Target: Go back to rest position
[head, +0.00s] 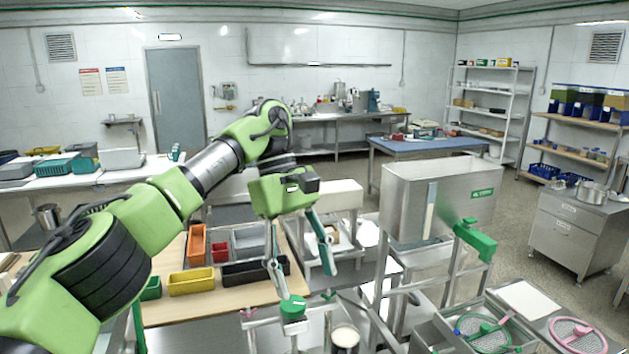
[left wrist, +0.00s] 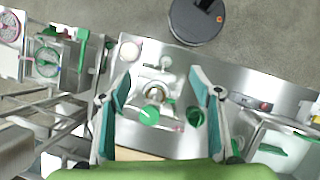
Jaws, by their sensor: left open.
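My left gripper (head: 308,262) is open and empty in the middle of the head view. Its arm comes in from the left and the fingers hang downward. In the left wrist view the two teal-padded fingers (left wrist: 160,100) are spread apart. Between and beyond them is a steel machine part with a green knob (left wrist: 149,115), with no visible contact. In the head view a green-topped part (head: 293,307) lies just below the left fingertip. My right gripper is not in view.
A steel hopper (head: 405,205) on a frame stands right of the gripper. A wooden table (head: 165,312) with coloured bins, including a yellow bin (head: 191,281), lies below the arm. A drawer cabinet (head: 570,235) stands at right. Open floor (head: 515,215) lies between hopper and cabinet.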

